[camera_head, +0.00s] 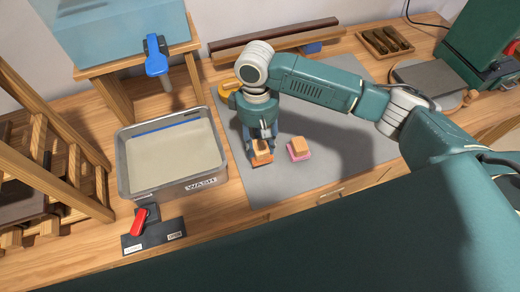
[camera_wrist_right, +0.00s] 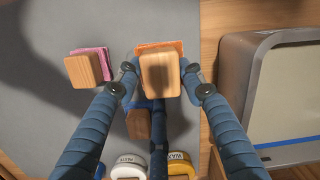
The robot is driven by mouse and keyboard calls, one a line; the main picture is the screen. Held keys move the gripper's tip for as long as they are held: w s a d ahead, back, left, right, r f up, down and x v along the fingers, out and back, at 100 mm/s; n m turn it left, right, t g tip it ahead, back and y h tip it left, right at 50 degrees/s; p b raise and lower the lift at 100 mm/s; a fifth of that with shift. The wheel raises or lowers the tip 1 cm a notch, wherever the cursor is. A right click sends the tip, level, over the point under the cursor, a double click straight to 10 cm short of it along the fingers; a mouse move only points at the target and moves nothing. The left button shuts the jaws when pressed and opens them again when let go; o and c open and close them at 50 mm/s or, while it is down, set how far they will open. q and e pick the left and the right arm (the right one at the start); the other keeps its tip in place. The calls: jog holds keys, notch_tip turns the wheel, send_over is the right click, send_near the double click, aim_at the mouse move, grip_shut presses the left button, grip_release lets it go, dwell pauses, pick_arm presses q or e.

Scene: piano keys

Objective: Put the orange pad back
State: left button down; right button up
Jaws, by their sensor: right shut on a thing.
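The orange pad (camera_head: 262,160) has a wooden block on its back and is at the front of the grey mat in the head view. My right gripper (camera_head: 262,140) points down over it. In the right wrist view the two fingers of the gripper (camera_wrist_right: 160,80) are shut on the sides of the wooden block of the orange pad (camera_wrist_right: 158,46). I cannot tell whether the pad touches the mat. A pink pad (camera_head: 299,152) with a wooden block lies just right of it on the mat; it also shows in the wrist view (camera_wrist_right: 88,67). My left gripper is out of view.
A grey basin (camera_head: 172,188) labelled WASH stands left of the mat (camera_head: 330,176). A black plate with a red lever (camera_head: 138,222) lies before it. A blue-handled tap (camera_head: 157,56) hangs over the basin. A wooden rack (camera_head: 45,165) stands at far left. The mat's front right is clear.

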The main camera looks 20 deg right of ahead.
aim_at(259, 153)
jog(key=shift+a+f, duration=0.1)
jog(key=shift+f, duration=0.6)
notch_tip(259, 153, down, 3)
jog(key=shift+f+p, duration=0.2)
jog(key=shift+p, duration=0.1)
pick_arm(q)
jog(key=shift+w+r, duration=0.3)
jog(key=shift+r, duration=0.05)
pick_arm(e)
jog(key=shift+f, duration=0.15)
jog(key=shift+f, duration=0.15)
jog(key=o, duration=1)
